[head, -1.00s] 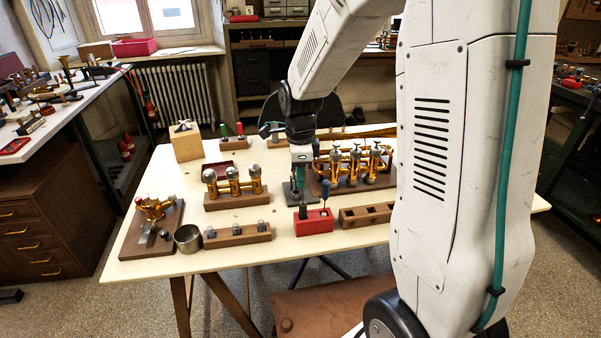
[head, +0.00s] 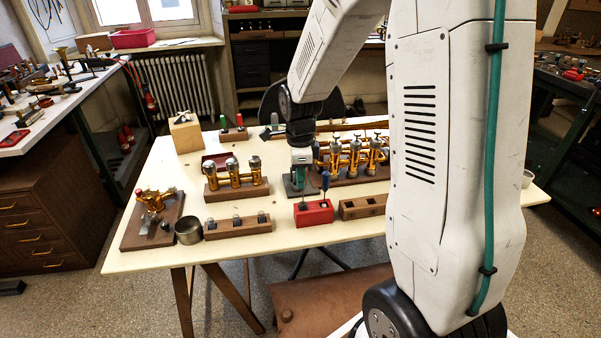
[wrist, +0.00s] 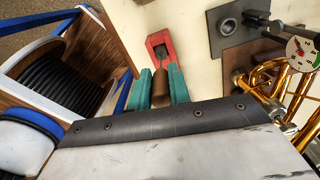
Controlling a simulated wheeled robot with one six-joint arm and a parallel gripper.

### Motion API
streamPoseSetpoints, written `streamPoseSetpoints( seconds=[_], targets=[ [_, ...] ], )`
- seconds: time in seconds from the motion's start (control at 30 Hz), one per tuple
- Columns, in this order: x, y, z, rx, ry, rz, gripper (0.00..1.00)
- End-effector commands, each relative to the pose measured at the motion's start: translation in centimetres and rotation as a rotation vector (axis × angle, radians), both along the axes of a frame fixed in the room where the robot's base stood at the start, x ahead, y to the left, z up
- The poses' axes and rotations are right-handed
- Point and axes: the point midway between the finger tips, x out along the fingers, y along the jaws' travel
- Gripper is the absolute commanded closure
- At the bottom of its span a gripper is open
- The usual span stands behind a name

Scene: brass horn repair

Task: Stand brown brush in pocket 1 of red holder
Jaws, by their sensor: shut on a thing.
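The red holder (head: 316,216) stands near the front edge of the table. A blue-handled tool (head: 326,186) stands upright in its right part. My gripper (head: 299,188) is over the left part of the holder, close above it. In the wrist view, the green fingers of my gripper (wrist: 160,92) are shut on the brown brush (wrist: 160,85). The red holder (wrist: 159,38) lies just beyond the brush's end there, with a dark opening. The brush's lower end is too small in the head view to tell whether it is inside a pocket.
A wooden block with square pockets (head: 362,208) is right of the holder, and another wooden rack (head: 237,229) is left. Brass valves on a board (head: 350,160) stand behind. A metal cup (head: 188,231) is at the left. Bare tabletop lies in front.

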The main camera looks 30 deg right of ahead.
Motion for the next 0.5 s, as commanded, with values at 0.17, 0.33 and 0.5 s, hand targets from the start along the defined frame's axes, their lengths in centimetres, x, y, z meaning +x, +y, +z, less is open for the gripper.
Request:
streamPoseSetpoints(
  seconds=[0.17,0.33,0.5],
  targets=[
    [0.0,0.0,-0.5,0.000,0.001,0.000,1.00],
    [0.0,0.0,-1.1,0.000,0.000,0.000,1.00],
    [0.0,0.0,-1.6,0.000,0.001,0.000,1.00]
  ],
)
